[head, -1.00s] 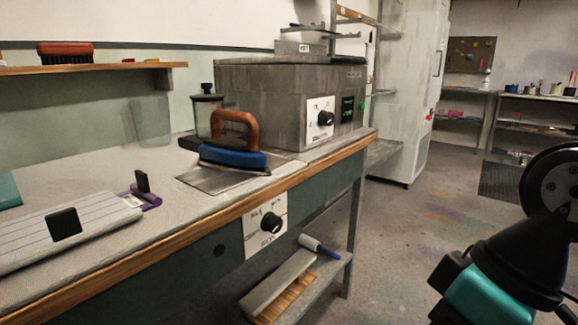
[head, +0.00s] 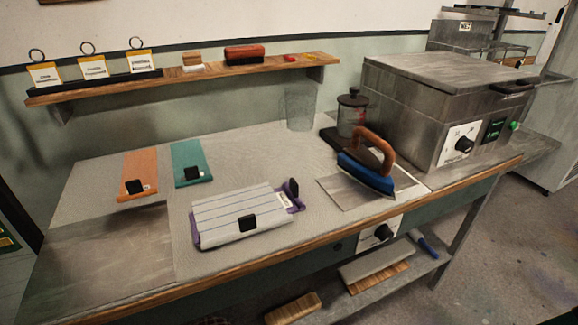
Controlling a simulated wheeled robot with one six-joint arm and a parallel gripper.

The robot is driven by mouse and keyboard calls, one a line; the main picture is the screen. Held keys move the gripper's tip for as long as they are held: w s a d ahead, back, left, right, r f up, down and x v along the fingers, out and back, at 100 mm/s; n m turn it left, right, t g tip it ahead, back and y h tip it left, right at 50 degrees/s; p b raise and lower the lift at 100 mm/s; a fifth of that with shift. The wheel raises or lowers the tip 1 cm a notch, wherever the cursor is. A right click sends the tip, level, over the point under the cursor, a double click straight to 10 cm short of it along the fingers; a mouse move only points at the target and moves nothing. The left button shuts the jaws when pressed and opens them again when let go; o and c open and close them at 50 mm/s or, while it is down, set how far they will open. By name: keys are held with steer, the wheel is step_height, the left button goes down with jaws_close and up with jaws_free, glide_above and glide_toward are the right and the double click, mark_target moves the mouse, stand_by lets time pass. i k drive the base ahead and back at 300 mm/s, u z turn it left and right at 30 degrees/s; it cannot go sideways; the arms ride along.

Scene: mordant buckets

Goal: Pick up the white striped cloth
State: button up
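The white striped cloth (head: 220,212) lies folded flat on the padded worktop, near its front edge. It has thin dark stripes and a black tab (head: 247,223) on its front side. A purple cloth (head: 289,196) with a pale label and a black tab shows at its right end and partly beneath it. My gripper is not in the head view.
An orange cloth (head: 139,172) and a teal cloth (head: 190,160) lie behind the striped one. A blue iron (head: 366,172) stands on a metal plate (head: 345,193) to the right. A wall shelf (head: 120,88) overhangs the back. A grey metal box unit (head: 410,110) stands at right.

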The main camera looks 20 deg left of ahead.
mark_target(234, 216)
steer(key=u, duration=3.2)
steer(key=i, duration=1.1)
steer(key=z, duration=2.75)
